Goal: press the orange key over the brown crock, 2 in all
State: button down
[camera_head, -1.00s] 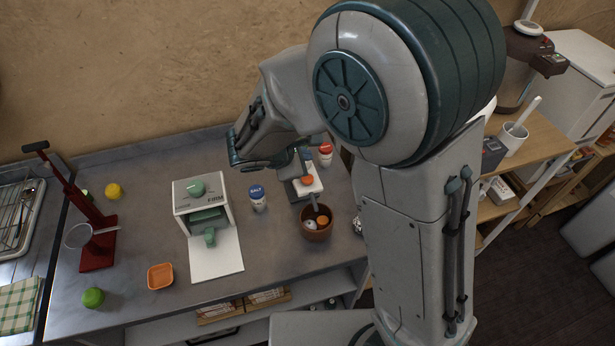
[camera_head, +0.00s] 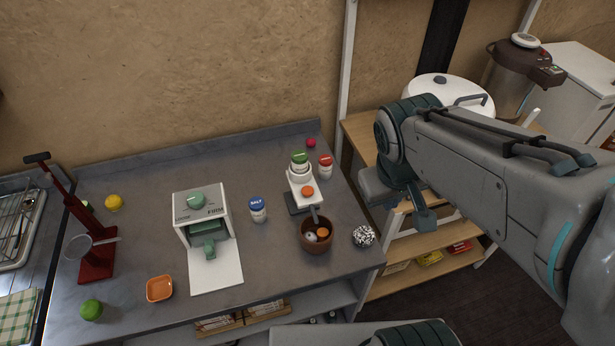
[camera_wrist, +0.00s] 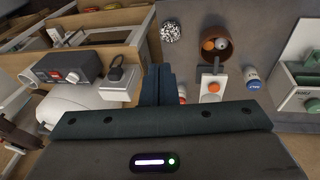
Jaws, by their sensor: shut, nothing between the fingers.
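The orange key (camera_head: 307,191) sits on top of a small white dispenser (camera_head: 296,178) with a grey base; its spout points over the brown crock (camera_head: 316,243). The crock holds an orange ball and a pale ball. In the wrist view the orange key (camera_wrist: 214,87) and the crock (camera_wrist: 228,48) are right of my fingers. My gripper (camera_wrist: 158,70) is shut and empty, its dark fingers together. In the head view my gripper (camera_head: 424,220) hangs off to the right, beyond the counter edge and apart from the key.
Next to the dispenser stand a red-capped shaker (camera_head: 325,167) and a salt shaker (camera_head: 258,209). A speckled ball (camera_head: 363,236) lies right of the crock. A white press with a green knob (camera_head: 203,213) stands left. Wooden shelves (camera_head: 440,262) are at right.

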aim_at(306, 191)
jog(key=z, duration=2.55)
jog(key=k, duration=0.7)
jog(key=u, duration=1)
